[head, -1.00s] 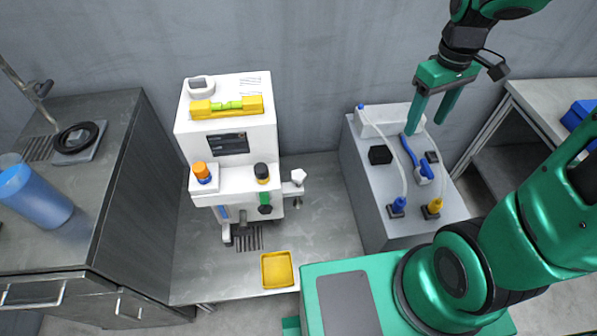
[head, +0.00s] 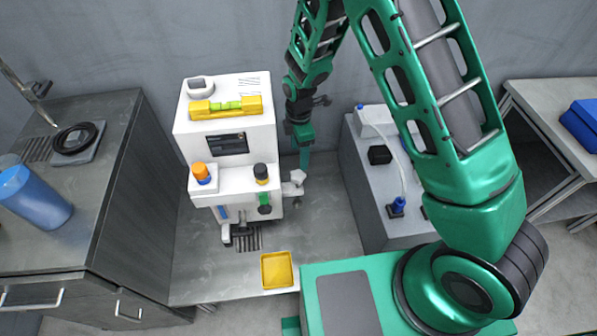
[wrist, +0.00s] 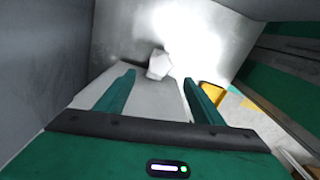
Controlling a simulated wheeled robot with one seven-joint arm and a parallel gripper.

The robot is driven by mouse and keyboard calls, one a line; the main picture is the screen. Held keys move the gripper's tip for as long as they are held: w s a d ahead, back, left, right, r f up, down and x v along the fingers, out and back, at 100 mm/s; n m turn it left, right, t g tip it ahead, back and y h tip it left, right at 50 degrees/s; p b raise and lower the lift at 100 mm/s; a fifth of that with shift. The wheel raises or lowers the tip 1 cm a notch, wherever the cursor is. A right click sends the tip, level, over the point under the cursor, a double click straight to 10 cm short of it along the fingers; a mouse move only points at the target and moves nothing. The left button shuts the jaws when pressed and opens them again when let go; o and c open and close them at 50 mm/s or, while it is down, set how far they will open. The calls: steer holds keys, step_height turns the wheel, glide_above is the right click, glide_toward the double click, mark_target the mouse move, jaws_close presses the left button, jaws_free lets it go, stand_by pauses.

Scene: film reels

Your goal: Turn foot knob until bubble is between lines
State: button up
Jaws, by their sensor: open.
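The white machine (head: 240,160) stands on the metal table. A yellow spirit level (head: 226,108) with a green vial lies on its top; the bubble is too small to place against the lines. A white faceted knob (head: 298,177) sticks out low on the machine's right side. It also shows in the wrist view (wrist: 159,64), just beyond and between the fingertips. My gripper (head: 304,163) points down beside the machine's right side, close to the knob. In the wrist view my gripper (wrist: 161,80) is open, with nothing between its fingers.
A yellow tray (head: 277,270) lies at the table's front. A grey box with a blue plug (head: 398,206) and hoses stands to the right, partly hidden by my arm. A counter with a blue cup (head: 35,197) is at left. The table between machine and grey box is clear.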

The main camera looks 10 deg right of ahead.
mark_target(299, 174)
step_height(299, 174, down, 11)
steer(key=shift+r, duration=0.1)
stand_by(0.4)
steer(key=shift+c, duration=0.6)
steer(key=c, duration=0.9)
